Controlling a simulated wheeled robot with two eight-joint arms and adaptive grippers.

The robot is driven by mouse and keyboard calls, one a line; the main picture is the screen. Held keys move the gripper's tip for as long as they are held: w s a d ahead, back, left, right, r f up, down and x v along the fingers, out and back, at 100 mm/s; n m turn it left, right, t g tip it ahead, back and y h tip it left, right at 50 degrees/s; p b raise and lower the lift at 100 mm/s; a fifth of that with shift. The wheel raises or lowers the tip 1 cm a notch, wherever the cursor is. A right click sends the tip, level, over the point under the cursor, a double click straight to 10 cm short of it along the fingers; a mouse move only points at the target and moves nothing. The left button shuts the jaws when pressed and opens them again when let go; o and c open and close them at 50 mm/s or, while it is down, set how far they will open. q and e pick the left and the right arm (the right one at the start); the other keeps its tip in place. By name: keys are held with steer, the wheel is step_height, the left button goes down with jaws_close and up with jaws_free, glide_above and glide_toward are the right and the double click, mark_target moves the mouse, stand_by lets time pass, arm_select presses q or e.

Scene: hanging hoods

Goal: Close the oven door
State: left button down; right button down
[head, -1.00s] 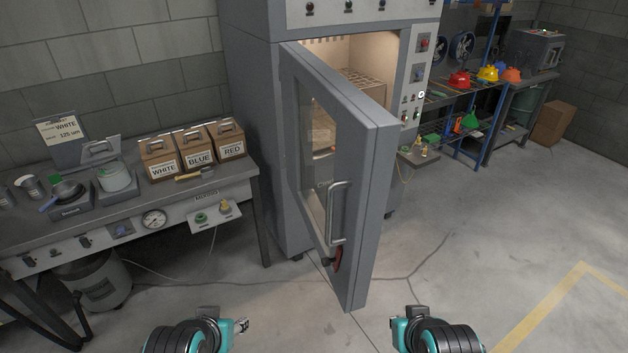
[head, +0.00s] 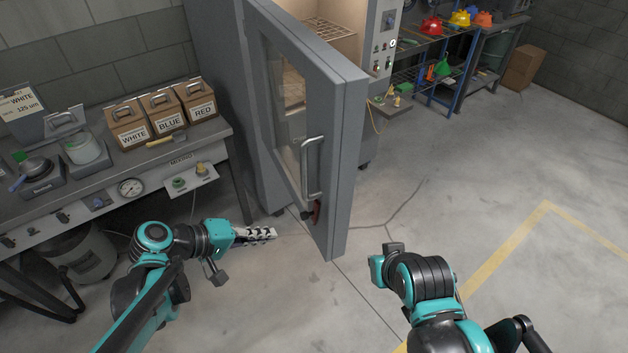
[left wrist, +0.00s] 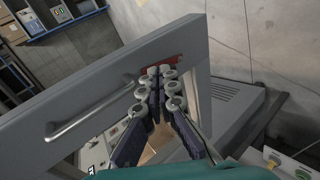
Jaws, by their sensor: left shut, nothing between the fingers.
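The grey oven door (head: 347,150) stands wide open toward me, hinged at the oven's left side. Its outer face, with a window and a vertical metal handle (head: 305,170), faces left. A red piece (head: 317,211) sits below the handle and also shows in the left wrist view (left wrist: 180,60). The lit oven interior (head: 330,25) is partly hidden by the door. My left gripper (head: 272,234) is shut and empty, left of the door's lower outer face; in the left wrist view its fingers (left wrist: 162,75) point toward the door. My right arm is right of the door; its fingers are hidden.
A workbench (head: 215,135) with boxes, pots and a gauge stands left, close to my left arm. A control panel (head: 385,50) and a small side shelf (head: 392,106) are on the oven's right. Open concrete floor (head: 440,190) lies to the right.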

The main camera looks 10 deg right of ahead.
arm_select(q)
steer(key=w+r+h+p, duration=0.1)
steer(key=w+r+h, duration=0.3)
steer(key=r+h, duration=0.2)
steer(key=h+b, duration=0.1)
steer(key=b, duration=0.1)
glide_toward(327, 183)
steer(key=shift+t, duration=0.3)
steer(key=x, duration=0.7)
steer(key=shift+s+f, duration=0.1)
steer(key=shift+s, duration=0.1)
